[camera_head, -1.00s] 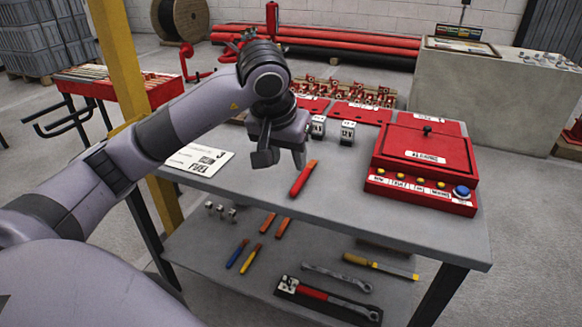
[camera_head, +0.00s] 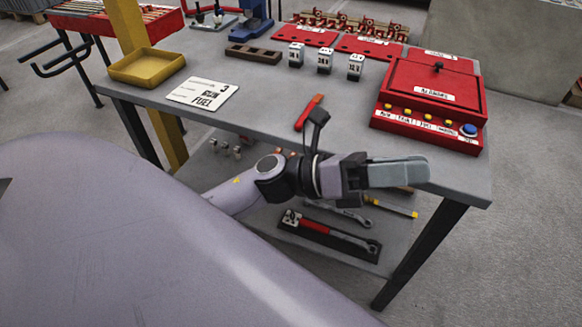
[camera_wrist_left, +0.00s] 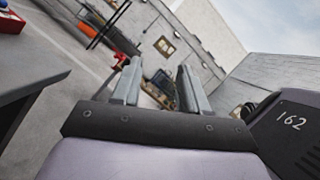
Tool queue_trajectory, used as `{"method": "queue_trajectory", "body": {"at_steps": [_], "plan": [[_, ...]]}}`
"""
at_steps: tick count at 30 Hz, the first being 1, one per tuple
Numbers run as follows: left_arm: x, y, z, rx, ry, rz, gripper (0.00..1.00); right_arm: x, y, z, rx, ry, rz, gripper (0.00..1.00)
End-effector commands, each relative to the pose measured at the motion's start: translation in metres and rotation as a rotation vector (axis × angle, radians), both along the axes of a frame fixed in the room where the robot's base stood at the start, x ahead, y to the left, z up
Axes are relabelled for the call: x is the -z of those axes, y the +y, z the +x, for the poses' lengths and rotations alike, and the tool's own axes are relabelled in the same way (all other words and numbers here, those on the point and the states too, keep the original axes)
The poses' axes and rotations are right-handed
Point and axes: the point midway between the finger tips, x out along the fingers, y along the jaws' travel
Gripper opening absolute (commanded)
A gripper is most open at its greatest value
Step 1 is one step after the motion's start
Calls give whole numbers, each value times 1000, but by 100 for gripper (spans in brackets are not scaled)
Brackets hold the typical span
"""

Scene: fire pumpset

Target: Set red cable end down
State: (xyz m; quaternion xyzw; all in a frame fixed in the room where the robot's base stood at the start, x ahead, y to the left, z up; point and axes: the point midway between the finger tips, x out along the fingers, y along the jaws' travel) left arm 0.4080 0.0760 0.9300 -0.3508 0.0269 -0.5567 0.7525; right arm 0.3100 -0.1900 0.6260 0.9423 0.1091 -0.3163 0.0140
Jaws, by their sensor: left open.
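The red cable end (camera_head: 309,112) lies on the grey table top (camera_head: 262,122), left of the red alarm box. It is a short, flat red piece with an orange tip, and nothing holds it. My left gripper (camera_head: 425,172) is in front of the table's front edge, right of and nearer than the red piece, pointing right. In the left wrist view its two fingers (camera_wrist_left: 157,85) stand apart with nothing between them. My right gripper is in neither view.
The red alarm box (camera_head: 430,100) stands at the table's right end. A yellow tray (camera_head: 147,68), a white card (camera_head: 203,94) and small white blocks (camera_head: 325,60) are on the table. Tools, including a red-handled one (camera_head: 328,232), lie on the lower shelf.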

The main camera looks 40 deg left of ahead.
Motion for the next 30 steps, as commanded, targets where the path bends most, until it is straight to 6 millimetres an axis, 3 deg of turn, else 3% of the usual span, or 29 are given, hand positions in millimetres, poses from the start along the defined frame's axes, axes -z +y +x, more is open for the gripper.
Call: {"method": "queue_trajectory", "body": {"at_steps": [1, 4, 7, 12, 15, 18, 21, 30], "plan": [[13, 12, 8, -49, 214, -152, 44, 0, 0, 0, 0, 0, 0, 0], [49, 41, 22, -145, 626, -458, 44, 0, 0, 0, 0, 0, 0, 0], [106, 72, 23, -248, 1031, -778, 44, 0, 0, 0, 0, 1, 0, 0], [215, 106, -19, -442, 1612, -1308, 44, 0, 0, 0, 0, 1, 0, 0], [262, 113, -54, -545, 1838, -1553, 44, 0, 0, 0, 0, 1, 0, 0], [289, 115, -82, -618, 1970, -1718, 44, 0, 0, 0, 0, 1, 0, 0], [301, 114, -96, -655, 2031, -1798, 44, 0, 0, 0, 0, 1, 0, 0], [303, 114, -98, -662, 2043, -1811, 44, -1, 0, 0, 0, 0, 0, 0]]}}
